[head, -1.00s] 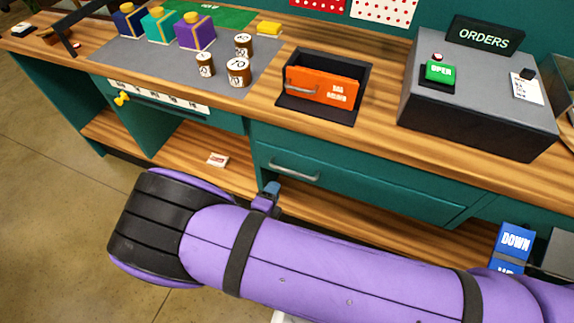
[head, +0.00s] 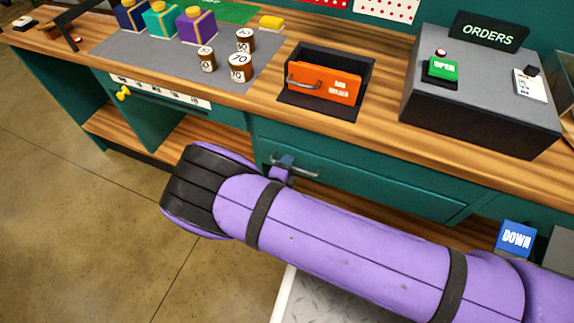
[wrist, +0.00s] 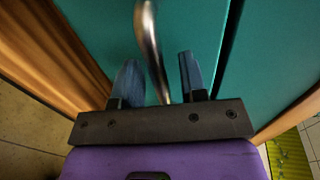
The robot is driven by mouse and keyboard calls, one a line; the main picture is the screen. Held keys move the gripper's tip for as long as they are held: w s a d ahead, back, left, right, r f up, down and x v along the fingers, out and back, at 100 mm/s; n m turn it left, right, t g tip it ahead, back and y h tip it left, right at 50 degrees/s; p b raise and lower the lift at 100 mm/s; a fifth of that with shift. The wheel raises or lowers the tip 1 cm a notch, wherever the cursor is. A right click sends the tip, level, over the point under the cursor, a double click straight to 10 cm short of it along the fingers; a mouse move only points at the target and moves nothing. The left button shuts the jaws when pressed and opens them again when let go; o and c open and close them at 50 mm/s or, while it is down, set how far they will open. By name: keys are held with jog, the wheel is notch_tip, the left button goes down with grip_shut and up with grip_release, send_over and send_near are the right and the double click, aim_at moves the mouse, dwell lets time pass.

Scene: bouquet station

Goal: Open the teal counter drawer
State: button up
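The teal counter drawer (head: 385,187) is in the counter front below the wooden top, and its face looks flush with the counter. Its metal bar handle (head: 309,173) also shows in the wrist view (wrist: 149,38). My gripper (head: 285,160) is at the left part of the handle. In the wrist view my gripper (wrist: 158,75) has its two blue-grey fingers apart, with the handle bar running between them and a gap on each side. My purple arm hides part of the counter front below the drawer.
On the counter stand an orange-fronted bin (head: 325,84), several brown-and-white weights or jars (head: 240,67), wrapped boxes (head: 196,27) and a grey orders console (head: 480,90). A blue DOWN button box (head: 515,238) is at lower right. The floor at left is clear.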

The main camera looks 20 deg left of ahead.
grip_shut()
jog(key=f+v, duration=0.2)
jog(key=v, duration=0.9)
jog(key=s+f+v, duration=0.1)
jog(key=f+v, duration=0.1)
jog(key=v, duration=1)
jog(key=shift+a+f, duration=0.25)
jog(key=shift+f, duration=0.1)
grip_release()
